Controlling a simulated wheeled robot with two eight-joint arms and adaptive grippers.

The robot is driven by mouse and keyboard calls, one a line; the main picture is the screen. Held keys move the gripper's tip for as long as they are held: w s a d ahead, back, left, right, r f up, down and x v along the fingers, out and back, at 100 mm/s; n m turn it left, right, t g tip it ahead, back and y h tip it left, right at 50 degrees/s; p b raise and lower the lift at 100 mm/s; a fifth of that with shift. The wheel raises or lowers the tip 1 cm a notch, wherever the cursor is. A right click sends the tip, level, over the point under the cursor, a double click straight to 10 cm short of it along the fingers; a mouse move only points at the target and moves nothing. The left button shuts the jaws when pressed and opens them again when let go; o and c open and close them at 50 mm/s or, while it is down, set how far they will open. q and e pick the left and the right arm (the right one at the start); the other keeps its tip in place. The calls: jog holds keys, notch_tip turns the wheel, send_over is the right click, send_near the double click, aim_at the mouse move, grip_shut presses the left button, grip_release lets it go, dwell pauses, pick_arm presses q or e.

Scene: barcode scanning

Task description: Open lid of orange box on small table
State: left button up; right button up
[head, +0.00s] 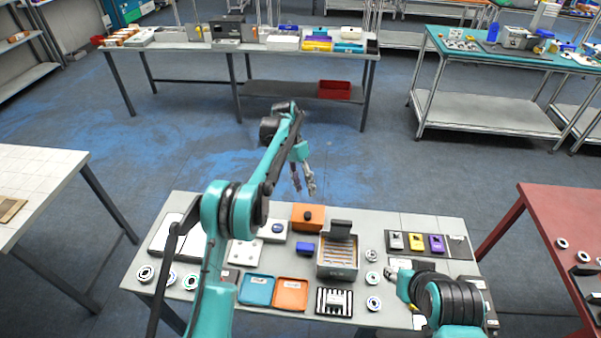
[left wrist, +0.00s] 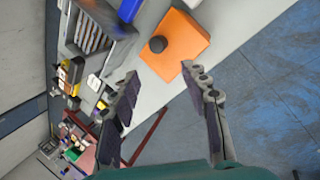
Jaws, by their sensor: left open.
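The orange box (head: 299,220) sits near the far edge of the small grey table (head: 452,226). Its lid is shut and carries a round dark knob (head: 307,215). In the left wrist view, the orange box (left wrist: 185,44) and its dark knob (left wrist: 158,44) lie beyond the fingers. My left gripper (head: 303,191) hangs above and just past the table's far edge, apart from the box. Its fingers are open and empty in the left wrist view (left wrist: 165,85). My right arm comes in at the lower right; its fingertips are not clearly visible.
A blue block (head: 305,248) and a grey container (head: 338,258) stand close to the orange box. Blue and orange trays (head: 291,294) lie at the front. A white box (head: 271,232) is to its left. Open floor lies beyond the table.

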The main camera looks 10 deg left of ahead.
pick_arm(q)
jog(key=v, duration=0.7)
dwell(0.3)
